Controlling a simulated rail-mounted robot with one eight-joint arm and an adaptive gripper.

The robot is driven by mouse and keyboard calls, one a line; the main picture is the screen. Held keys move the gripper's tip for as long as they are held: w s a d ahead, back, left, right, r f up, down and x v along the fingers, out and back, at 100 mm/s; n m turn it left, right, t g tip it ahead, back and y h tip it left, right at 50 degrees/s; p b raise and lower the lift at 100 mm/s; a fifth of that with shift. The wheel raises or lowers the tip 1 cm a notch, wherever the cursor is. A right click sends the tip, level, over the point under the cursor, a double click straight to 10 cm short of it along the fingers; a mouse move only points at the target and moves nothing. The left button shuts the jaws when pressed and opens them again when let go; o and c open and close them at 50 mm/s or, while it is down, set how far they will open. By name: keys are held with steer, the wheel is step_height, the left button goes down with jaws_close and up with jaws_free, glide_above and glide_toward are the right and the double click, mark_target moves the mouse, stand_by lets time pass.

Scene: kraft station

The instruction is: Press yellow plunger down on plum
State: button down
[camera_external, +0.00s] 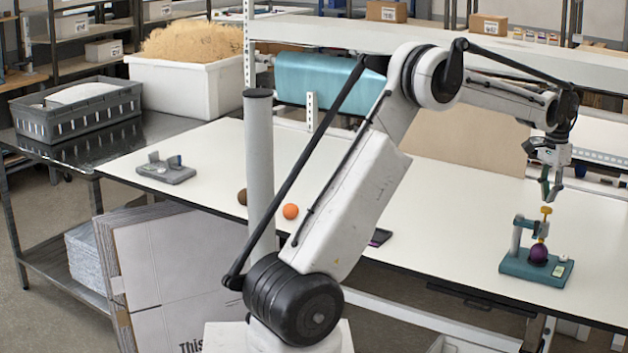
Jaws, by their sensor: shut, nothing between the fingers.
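A teal press stand (516,265) stands on the right part of the white table. A dark purple plum (539,254) sits on its base. The yellow plunger (545,222) rises above the plum, with its knob at the top; whether its foot touches the plum is too small to tell. My gripper (547,198) is shut and empty, pointing down just above the yellow knob. A small gap seems to lie between fingertips and knob, but I cannot be sure from this angle.
An orange ball (290,211), a brown round item (242,197) and a grey device (166,170) lie on the white table (440,210) farther left. A dark flat item (380,237) is partly hidden by my arm. The table around the stand is mostly clear.

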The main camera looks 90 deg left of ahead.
steer(key=shift+f+b, duration=0.85)
steer(key=shift+f, duration=0.45)
steer(key=shift+r, duration=0.1)
stand_by(0.4)
steer(key=shift+r+p, duration=1.75)
steer(key=shift+r, duration=2.15)
